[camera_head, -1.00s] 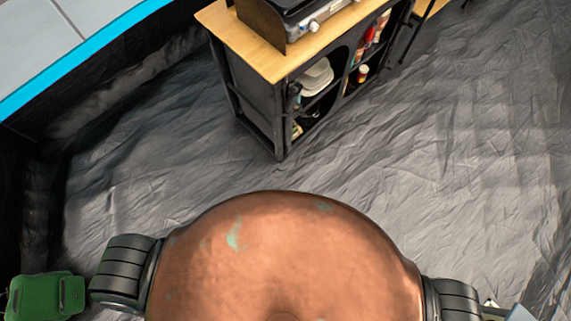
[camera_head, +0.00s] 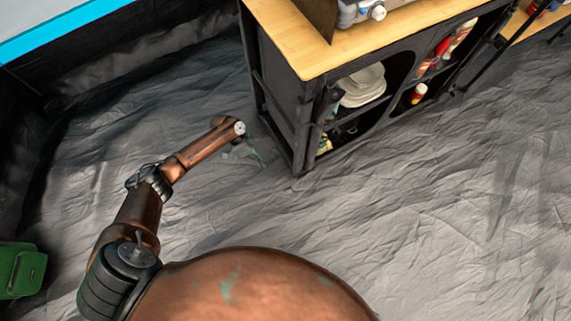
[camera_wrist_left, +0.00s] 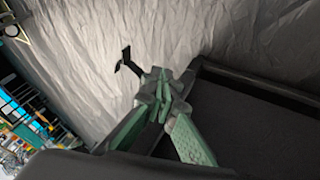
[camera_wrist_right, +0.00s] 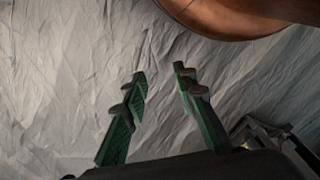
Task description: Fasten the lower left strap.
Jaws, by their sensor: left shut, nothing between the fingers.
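My left gripper (camera_head: 254,158) is shut and empty beside the near left corner of the black cabinet, partly hidden by my wrist. In the left wrist view its green fingers (camera_wrist_left: 161,86) meet in front of pale, wrinkled fabric. A small, bent black strap-like piece (camera_wrist_left: 127,62) shows against that fabric, just left of and beyond the fingertips; I cannot tell whether it is the lower left strap. The gripper does not hold it. My right gripper (camera_wrist_right: 160,73) is open and empty, over wrinkled grey fabric in the right wrist view.
The black cabinet (camera_head: 285,110) with a wooden top (camera_head: 300,50) stands close to my left gripper. Its shelves hold white dishes (camera_head: 364,86) and bottles. A green container (camera_head: 20,270) is at the left edge. The grey fabric floor (camera_head: 440,220) is clear at right.

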